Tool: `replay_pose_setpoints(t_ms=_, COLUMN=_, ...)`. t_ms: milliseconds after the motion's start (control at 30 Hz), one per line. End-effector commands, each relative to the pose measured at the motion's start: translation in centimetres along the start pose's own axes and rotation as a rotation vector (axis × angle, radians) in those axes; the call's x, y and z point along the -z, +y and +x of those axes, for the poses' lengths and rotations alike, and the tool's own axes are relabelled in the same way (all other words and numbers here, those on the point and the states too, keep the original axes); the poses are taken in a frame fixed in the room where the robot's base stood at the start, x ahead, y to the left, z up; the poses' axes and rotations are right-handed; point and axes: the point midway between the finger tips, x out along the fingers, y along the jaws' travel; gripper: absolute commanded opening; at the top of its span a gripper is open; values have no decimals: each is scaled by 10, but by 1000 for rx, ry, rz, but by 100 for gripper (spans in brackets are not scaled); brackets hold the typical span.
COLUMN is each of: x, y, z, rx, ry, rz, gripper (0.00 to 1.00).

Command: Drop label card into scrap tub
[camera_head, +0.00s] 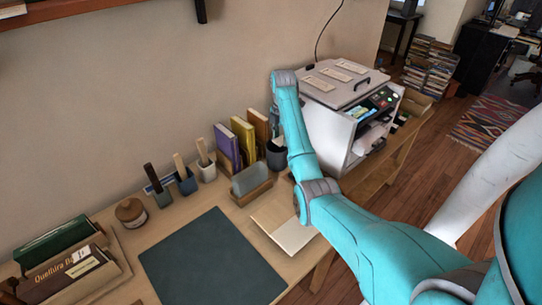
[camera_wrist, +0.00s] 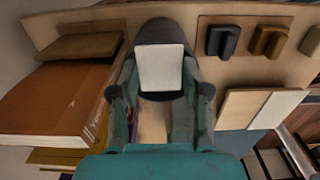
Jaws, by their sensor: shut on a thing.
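A small white label card (camera_wrist: 161,68) is between the fingertips of my gripper (camera_wrist: 160,80) in the wrist view, and my gripper is shut on it. A dark round tub (camera_wrist: 163,29) shows behind the card, which overlaps it in this view. I cannot tell how far the card is above the rim. In the head view a dark grey tub (camera_head: 276,156) stands on the bench beside my arm, partly hidden by it. My gripper and the card are mostly hidden there by my own arm.
Upright books (camera_head: 229,148) stand left of the tub. A grey block in a wooden holder (camera_head: 252,183) is in front. A white machine (camera_head: 333,120) stands close on the right. An open booklet (camera_head: 290,236) and a dark mat (camera_head: 210,262) lie nearer the front.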

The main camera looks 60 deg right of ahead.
Motion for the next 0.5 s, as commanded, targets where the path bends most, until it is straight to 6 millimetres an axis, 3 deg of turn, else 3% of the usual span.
replay_pose_setpoints(t_ms=333, x=-2, y=-3, z=2, rx=0, ry=0, rz=-1, gripper=34)
replay_pose_setpoints(t_ms=400, x=-2, y=-3, z=2, rx=0, ry=0, rz=-1, gripper=59)
replay_pose_setpoints(t_ms=467, x=-2, y=-3, z=2, rx=0, ry=0, rz=-1, gripper=74)
replay_pose_setpoints(t_ms=500, x=-2, y=-3, z=2, rx=0, ry=0, rz=-1, gripper=76)
